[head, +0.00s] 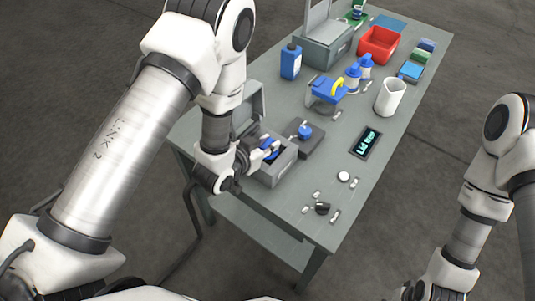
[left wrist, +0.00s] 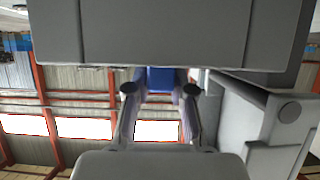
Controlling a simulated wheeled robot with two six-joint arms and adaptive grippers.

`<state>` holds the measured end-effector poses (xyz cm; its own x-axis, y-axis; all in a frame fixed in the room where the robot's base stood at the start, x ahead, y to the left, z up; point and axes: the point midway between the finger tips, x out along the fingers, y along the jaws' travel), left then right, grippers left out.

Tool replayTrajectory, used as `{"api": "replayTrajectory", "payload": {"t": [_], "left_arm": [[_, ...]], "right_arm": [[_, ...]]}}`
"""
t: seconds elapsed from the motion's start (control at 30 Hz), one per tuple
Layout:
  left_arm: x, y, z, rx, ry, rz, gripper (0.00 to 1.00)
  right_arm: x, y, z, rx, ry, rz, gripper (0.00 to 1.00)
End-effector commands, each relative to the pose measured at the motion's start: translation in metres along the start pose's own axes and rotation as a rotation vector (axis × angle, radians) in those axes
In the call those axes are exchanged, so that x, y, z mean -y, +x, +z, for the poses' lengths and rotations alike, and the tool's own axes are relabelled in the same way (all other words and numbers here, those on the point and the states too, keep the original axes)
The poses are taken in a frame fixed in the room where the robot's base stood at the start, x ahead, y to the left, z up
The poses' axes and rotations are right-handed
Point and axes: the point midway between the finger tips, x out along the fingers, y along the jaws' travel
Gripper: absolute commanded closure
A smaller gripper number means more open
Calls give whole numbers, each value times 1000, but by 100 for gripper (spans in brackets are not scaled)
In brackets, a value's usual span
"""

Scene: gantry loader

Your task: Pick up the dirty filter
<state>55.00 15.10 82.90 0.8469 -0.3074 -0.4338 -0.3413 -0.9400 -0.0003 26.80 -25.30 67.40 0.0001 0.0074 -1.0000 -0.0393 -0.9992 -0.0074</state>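A grey box (head: 279,172) with its lid raised stands at the near left of the table. A blue part (head: 268,147) shows at its opening; I take it for the dirty filter, but its body is hidden and I see no dirt. My left gripper (head: 265,151) reaches over the box at this part. In the left wrist view the blue part (left wrist: 160,78) lies between the two fingers of the left gripper (left wrist: 160,89). Whether they press on it is unclear. My right gripper is low at the right of the head view, clear of the table, its fingers not clearly visible.
A dark block with a blue knob (head: 305,130) sits beside the box. Two blue-topped white canisters (head: 353,76), a white pitcher (head: 389,97), a red bin (head: 379,45) and a small display (head: 366,143) stand farther along. Small knobs (head: 322,208) lie at the near end.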

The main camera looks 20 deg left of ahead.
Motion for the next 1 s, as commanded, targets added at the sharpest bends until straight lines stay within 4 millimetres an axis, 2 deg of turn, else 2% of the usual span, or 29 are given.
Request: {"api": "replayTrajectory", "payload": {"t": [0.33, 0.47, 0.9, 1.0], "left_arm": [[0, 0, 0, 2, 0, 0, 100], [0, -3, -6, 1, 1, 0, 100], [0, -35, -74, -4, 2, -1, 100], [0, -41, -84, -1, 1, 0, 100]], "right_arm": [[0, 0, 0, 0, 0, 0, 60], [0, 0, 0, 0, 0, 0, 60], [0, 1, 0, 0, 0, 0, 60], [0, 1, 0, 0, 0, 0, 60]]}}
